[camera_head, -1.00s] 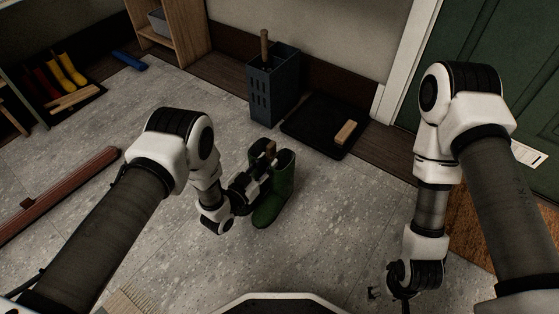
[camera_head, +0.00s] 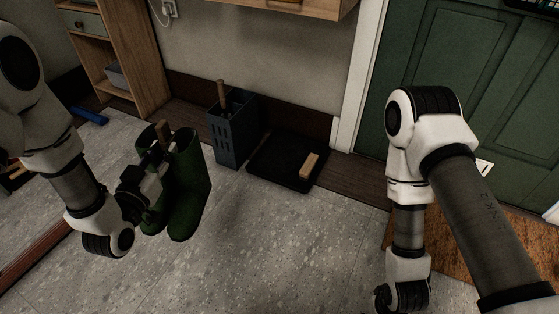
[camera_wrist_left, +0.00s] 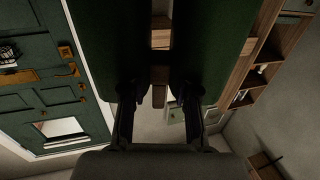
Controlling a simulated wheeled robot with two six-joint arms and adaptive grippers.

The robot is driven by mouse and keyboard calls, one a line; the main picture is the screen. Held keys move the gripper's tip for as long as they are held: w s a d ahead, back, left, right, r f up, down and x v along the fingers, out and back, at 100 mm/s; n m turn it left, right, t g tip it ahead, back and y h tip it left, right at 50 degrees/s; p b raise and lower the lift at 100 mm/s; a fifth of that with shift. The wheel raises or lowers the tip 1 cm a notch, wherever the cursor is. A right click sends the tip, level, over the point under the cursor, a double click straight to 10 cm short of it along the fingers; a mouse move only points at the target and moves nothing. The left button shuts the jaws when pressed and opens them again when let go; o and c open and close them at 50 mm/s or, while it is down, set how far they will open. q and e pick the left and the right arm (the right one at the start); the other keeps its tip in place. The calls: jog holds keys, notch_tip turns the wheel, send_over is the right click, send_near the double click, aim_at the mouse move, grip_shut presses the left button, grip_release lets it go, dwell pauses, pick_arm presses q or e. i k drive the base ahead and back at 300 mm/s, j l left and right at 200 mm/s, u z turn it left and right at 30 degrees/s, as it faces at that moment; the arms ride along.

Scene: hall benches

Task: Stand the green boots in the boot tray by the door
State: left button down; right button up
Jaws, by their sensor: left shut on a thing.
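The pair of green boots (camera_head: 188,190) hangs upright in my left gripper (camera_head: 158,158), which is shut on it near the tops. A wooden piece sits between the boot shafts. The boots look raised above the floor, left of the tray. In the left wrist view the two green shafts (camera_wrist_left: 213,45) fill the upper middle, with the fingers (camera_wrist_left: 158,105) between them. The black boot tray (camera_head: 265,166) lies on the floor against the wall, left of the door. My right wrist is at the bottom right; its fingers are not clear.
A wooden brush (camera_head: 309,165) lies on the right part of the tray. A dark slotted bin (camera_head: 232,140) with a wooden handle stands left of the tray. The green door (camera_head: 475,110) and a brown mat (camera_head: 450,250) are at the right. Floor in front of the tray is clear.

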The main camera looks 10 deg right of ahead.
aim_at(281, 156)
jog(key=i+j+z, duration=0.1)
jog(key=z, duration=0.3)
jog(key=i+j+z, duration=0.1)
jog(key=z, duration=0.25)
jog(key=i+j+z, duration=0.15)
jog(key=z, duration=0.25)
jog(key=i+j+z, duration=0.1)
jog(key=j, duration=0.3)
jog(key=i+j+z, duration=0.1)
jog(key=j, duration=0.3)
jog(key=i+j+z, duration=0.1)
jog(key=i+j, duration=0.15)
jog(key=j, duration=0.2)
jog(key=i+j+z, duration=0.1)
jog(key=j, duration=0.3)
jog(key=i+j, duration=0.1)
jog(key=j, duration=0.35)
jog(key=z, duration=0.05)
